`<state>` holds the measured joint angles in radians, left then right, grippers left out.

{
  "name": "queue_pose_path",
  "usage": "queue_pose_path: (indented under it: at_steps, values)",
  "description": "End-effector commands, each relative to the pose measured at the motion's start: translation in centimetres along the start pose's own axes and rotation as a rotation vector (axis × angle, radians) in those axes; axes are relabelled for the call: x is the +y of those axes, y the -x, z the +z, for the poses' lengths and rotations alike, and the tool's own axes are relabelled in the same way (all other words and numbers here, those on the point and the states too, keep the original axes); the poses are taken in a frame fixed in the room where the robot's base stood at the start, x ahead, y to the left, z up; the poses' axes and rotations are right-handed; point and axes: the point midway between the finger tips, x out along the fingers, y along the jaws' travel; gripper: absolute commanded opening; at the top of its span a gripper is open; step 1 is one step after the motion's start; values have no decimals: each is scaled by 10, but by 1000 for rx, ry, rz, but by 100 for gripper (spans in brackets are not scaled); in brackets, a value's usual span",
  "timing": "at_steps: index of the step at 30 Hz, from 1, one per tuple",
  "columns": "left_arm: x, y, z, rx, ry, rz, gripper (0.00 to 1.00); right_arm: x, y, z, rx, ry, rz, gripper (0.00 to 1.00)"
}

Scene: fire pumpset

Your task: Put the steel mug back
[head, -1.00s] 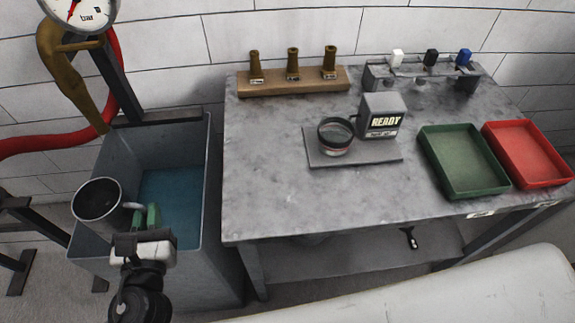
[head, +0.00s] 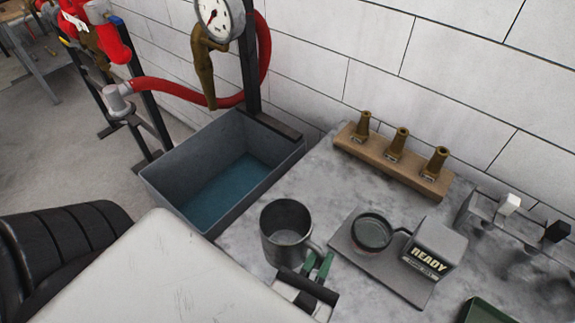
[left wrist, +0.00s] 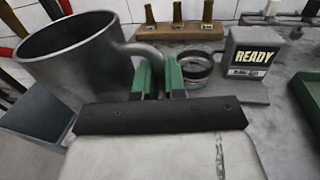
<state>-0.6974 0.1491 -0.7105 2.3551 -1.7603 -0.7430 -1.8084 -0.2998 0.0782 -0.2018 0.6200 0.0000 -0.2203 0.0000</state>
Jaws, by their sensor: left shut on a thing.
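The steel mug (head: 285,234) is grey, upright and looks empty in the head view. My left gripper (head: 318,268) is shut on its handle, with green fingertips. The mug appears over the left end of the grey table (head: 255,240); I cannot tell whether it touches the top. In the left wrist view the mug (left wrist: 75,65) fills the left side, and the green fingers (left wrist: 158,78) grip the handle. My right gripper is not in view.
A device marked READY (head: 437,245) stands on a plate with a small round dish (head: 372,232), right of the mug. A wooden block (head: 385,165) holds brass nozzles at the back. A water tank (head: 165,185) stands left of the table. A green tray (head: 485,312) shows at lower right.

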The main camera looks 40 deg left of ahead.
Motion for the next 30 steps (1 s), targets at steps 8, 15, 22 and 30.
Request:
queue_pose_path:
  at_steps: [8,15,22,30]
  values:
    - [17,-31,-22,-8,-5,12,0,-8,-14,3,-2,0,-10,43]
    - [41,-75,-53,-7,-5,9,0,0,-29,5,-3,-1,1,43]
    - [53,-97,-67,-4,-2,9,0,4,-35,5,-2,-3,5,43]
    - [53,-98,-88,-2,0,9,0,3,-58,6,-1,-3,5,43]
